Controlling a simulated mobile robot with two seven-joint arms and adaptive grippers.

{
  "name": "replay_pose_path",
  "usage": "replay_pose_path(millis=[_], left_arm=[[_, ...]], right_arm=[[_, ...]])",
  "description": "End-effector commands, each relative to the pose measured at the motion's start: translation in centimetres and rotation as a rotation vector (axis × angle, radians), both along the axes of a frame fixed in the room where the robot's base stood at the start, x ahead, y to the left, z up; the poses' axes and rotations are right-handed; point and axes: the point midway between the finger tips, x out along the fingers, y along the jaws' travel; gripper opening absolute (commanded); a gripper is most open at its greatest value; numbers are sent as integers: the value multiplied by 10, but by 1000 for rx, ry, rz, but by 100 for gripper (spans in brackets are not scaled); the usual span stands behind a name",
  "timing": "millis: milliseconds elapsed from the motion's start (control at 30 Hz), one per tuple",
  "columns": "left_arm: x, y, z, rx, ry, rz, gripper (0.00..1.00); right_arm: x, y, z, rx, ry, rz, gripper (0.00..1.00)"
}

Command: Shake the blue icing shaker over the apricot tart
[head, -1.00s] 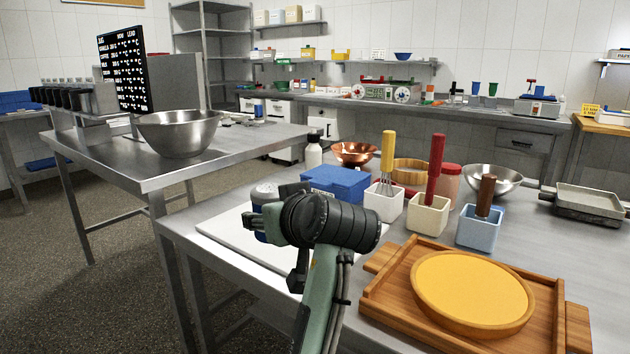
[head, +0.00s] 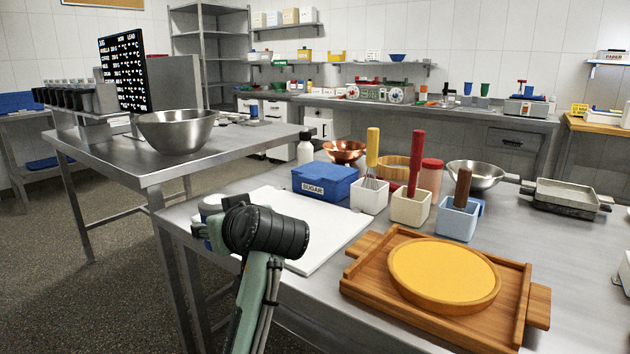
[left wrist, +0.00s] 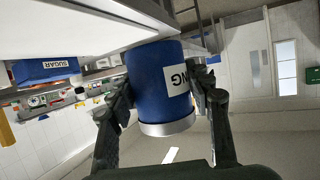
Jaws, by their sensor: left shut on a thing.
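The apricot tart (head: 444,272) is a round yellow-orange disc in a brown crust, lying on a wooden tray (head: 374,303) at the right front of the table. My left gripper (head: 207,228) is at the table's left front corner, well left of the tart. It is shut on the blue icing shaker (head: 211,203), mostly hidden behind the gripper in the head view. In the left wrist view the shaker (left wrist: 155,88) is a blue cylinder with a metal cap and a white label ending in "NG", between the fingers (left wrist: 163,100). Whether it touches the table cannot be told. My right gripper is not in view.
A white board (head: 318,232) lies between the gripper and the tray. Behind stand a blue sugar box (head: 325,182), pots with a whisk (head: 369,197) and red (head: 411,208) and brown (head: 459,219) handled tools, and a steel bowl (head: 475,175).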

Motion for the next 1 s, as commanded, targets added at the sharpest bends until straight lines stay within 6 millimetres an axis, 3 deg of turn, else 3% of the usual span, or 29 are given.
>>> replay_pose_path(millis=[200, 300, 500, 867, 1000], left_arm=[[0, 102, 3, 7, -6, 136, 15], [-4, 144, 10, 6, -7, 193, 15], [-13, 200, 28, 3, -6, 278, 15], [-29, 260, 58, 1, -5, 381, 15], [-27, 251, 37, 1, 2, 306, 15]], right_arm=[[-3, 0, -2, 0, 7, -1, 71], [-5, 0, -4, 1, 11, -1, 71], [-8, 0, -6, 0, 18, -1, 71], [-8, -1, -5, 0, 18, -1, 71], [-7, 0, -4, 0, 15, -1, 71]])
